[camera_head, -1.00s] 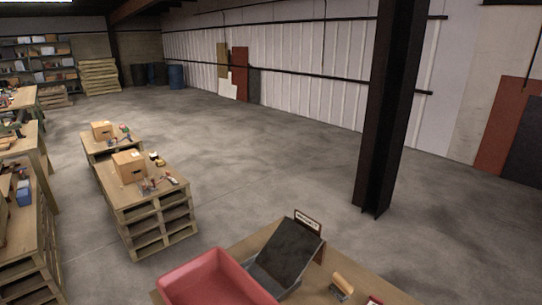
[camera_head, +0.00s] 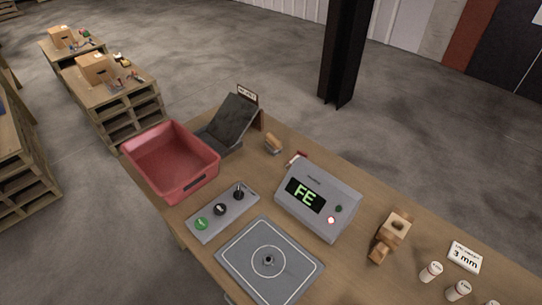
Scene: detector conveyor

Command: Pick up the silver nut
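A small dark grey, nut-like piece (camera_head: 268,260) sits in the circle at the middle of a grey square plate (camera_head: 240,277) on the wooden table. It is too small to tell for sure that it is the silver nut. Neither of my grippers shows in the head view.
A button panel (camera_head: 208,231), a red bin (camera_head: 201,182) and a dark ramp (camera_head: 232,121) are to the left. A wooden block (camera_head: 394,226), white cylinders (camera_head: 431,272) and a "3 mm" sign (camera_head: 464,256) are right.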

